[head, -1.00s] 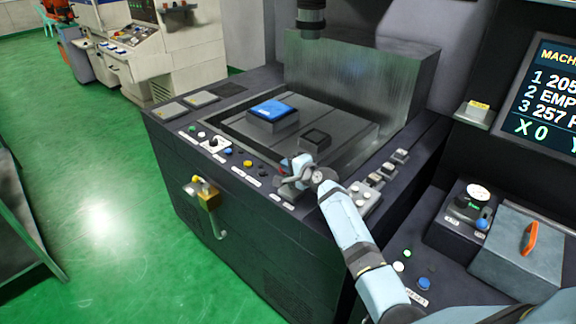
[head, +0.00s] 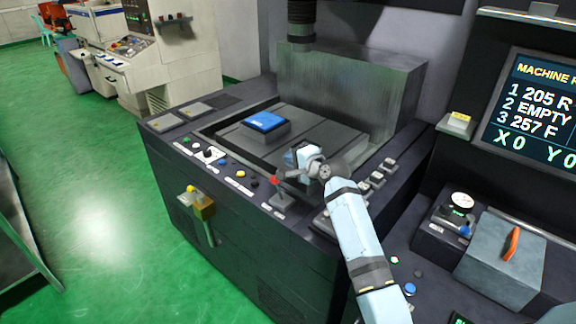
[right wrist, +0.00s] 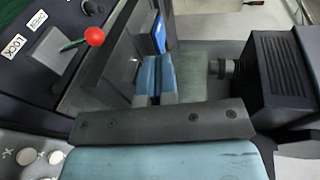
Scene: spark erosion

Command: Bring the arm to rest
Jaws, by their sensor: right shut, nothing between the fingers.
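My right arm reaches in from the lower right of the head view. Its gripper (head: 292,172) is above the front edge of the dark machine (head: 240,245), near the control panel. In the right wrist view, the gripper (right wrist: 155,82) has its fingers together with nothing between them. A lever with a red ball knob (right wrist: 95,36) stands beside it, apart from the fingers, with LOCK and OPEN labels near its base. The red knob also shows in the head view (head: 274,181). My left gripper is not in view.
A blue-topped block (head: 265,121) sits on the machine bed, below a dark vertical column (head: 301,25). A screen (head: 535,108) and a grey box with an orange handle (head: 511,245) stand at right. Green floor (head: 90,190) is clear.

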